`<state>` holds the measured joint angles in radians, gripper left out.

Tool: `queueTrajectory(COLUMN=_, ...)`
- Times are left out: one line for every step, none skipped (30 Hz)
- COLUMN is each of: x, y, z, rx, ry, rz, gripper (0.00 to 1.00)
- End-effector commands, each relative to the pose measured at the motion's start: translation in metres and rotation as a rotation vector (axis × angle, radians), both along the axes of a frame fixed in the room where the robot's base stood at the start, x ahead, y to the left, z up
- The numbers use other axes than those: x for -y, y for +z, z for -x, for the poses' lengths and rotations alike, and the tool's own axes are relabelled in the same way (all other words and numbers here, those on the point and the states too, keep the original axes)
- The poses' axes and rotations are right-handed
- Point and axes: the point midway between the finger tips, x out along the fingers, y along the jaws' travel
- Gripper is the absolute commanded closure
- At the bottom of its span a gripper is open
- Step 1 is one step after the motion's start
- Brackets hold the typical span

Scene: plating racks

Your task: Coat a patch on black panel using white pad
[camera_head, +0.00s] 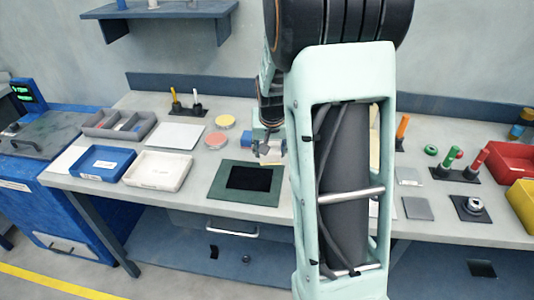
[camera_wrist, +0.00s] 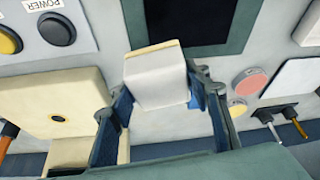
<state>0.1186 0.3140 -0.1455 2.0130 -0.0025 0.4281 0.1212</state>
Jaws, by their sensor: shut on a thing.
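The black panel (camera_head: 249,178) lies flat in a dark green frame (camera_head: 228,190) near the front edge of the bench. It also shows at the top of the wrist view (camera_wrist: 187,20). The white pad (camera_wrist: 160,85) is a pale block with a thin tan layer along its far edge. My gripper (camera_wrist: 160,98) is shut on the pad, one blue finger on each side. In the head view my gripper (camera_head: 268,149) is just behind the panel's right side, partly hidden by my arm. The pad appears short of the panel, not over it; its height is unclear.
A pink disc (camera_head: 216,140) and a yellow disc (camera_head: 225,121) lie behind the panel. A white tray (camera_head: 157,170), a blue tray (camera_head: 100,163) and a grey divided tray (camera_head: 120,124) stand left. Tools and a red bin (camera_head: 514,160) are right. A cream box (camera_wrist: 55,105) is near the gripper.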

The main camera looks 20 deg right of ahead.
Motion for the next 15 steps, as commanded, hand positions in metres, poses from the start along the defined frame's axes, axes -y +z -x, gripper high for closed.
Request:
queueTrajectory(x=0.001, y=0.0, z=-0.001, rx=0.001, ry=-0.003, rz=0.0, gripper=0.75)
queueTrajectory(x=0.002, y=0.0, z=-0.001, rx=0.001, ry=-0.004, rz=0.001, gripper=0.75)
queueTrajectory(x=0.003, y=0.0, z=-0.001, rx=0.001, ry=-0.006, rz=0.0, gripper=0.75)
queueTrajectory(x=0.003, y=0.0, z=-0.001, rx=0.001, ry=-0.008, rz=0.0, gripper=0.75)
queueTrajectory(x=0.003, y=0.0, z=-0.001, rx=0.0, ry=-0.009, rz=0.0, gripper=0.75)
queueTrajectory(x=0.004, y=0.0, z=-0.001, rx=0.0, ry=-0.009, rz=0.0, gripper=0.75)
queueTrajectory(x=0.004, y=-0.001, z=-0.001, rx=0.0, ry=-0.009, rz=0.0, gripper=0.75)
queueTrajectory(x=0.004, y=-0.002, z=-0.001, rx=0.0, ry=-0.01, rz=0.0, gripper=0.75)
queueTrajectory(x=0.004, y=-0.003, z=-0.001, rx=0.0, ry=-0.01, rz=0.0, gripper=0.75)
queueTrajectory(x=0.004, y=-0.005, z=-0.001, rx=0.0, ry=-0.01, rz=0.0, gripper=0.75)
queueTrajectory(x=0.004, y=-0.006, z=0.0, rx=0.0, ry=-0.01, rz=0.0, gripper=0.75)
queueTrajectory(x=0.004, y=-0.009, z=0.0, rx=0.0, ry=-0.01, rz=0.0, gripper=0.75)
queueTrajectory(x=0.003, y=-0.012, z=0.0, rx=-0.001, ry=-0.01, rz=0.0, gripper=0.75)
queueTrajectory(x=0.003, y=-0.014, z=0.001, rx=-0.001, ry=-0.01, rz=0.0, gripper=0.75)
queueTrajectory(x=0.003, y=-0.018, z=0.001, rx=-0.001, ry=-0.01, rz=0.0, gripper=0.75)
